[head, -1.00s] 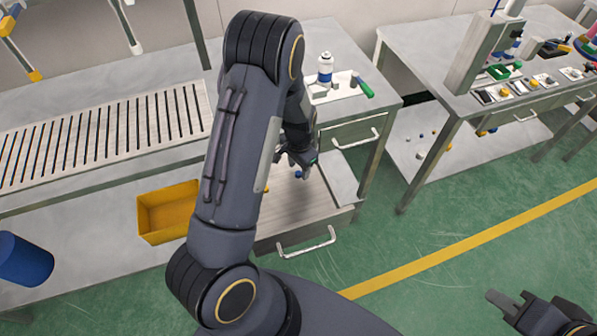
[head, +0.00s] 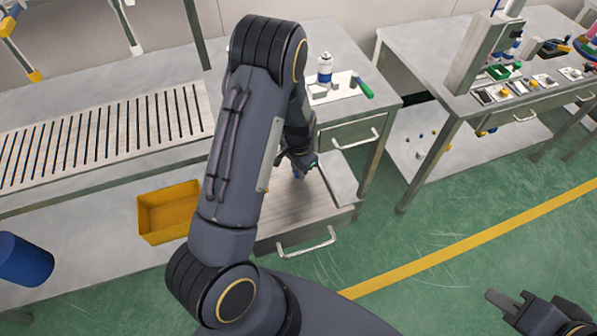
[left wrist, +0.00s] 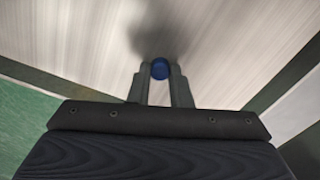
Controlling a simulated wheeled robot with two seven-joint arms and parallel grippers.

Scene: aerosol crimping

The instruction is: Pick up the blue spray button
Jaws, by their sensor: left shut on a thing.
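The blue spray button (left wrist: 160,69) is small and round. In the left wrist view it sits between the two fingertips of my left gripper (left wrist: 160,72), which is shut on it. In the head view my left gripper (head: 298,172) is over the open wooden-floored drawer, and the button is mostly hidden there by the fingers. I cannot tell whether the button touches the drawer floor. My right gripper (head: 508,297) is at the lower right of the head view, over the green floor. Its fingers are apart and nothing shows between them.
The open drawer (head: 290,222) has side walls and a front handle (head: 306,243). A white-and-blue spray can (head: 325,68) and a green-handled tool (head: 363,88) are on the table above. A yellow bin (head: 165,212) stands left of my arm.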

